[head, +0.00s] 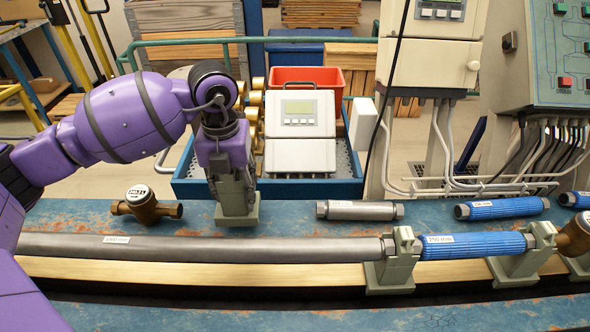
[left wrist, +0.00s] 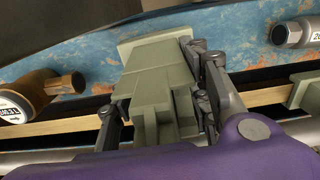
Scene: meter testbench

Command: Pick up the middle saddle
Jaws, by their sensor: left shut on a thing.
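A grey-green saddle (head: 238,207) is held in my left gripper (head: 231,175), which points down behind the long grey pipe (head: 200,249). In the left wrist view the saddle (left wrist: 155,85) fills the space between the dark fingers, which press on its two sides. I cannot tell whether its base touches the blue bench (head: 290,210). My right gripper is not in view.
A brass meter (head: 143,207) lies left of the held saddle. A short grey pipe piece (head: 360,210) and a blue one (head: 500,208) lie to the right. A blue tray (head: 325,187) with a white device (head: 300,130) stands behind. A blue spool (head: 470,246) sits between the two standing saddles.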

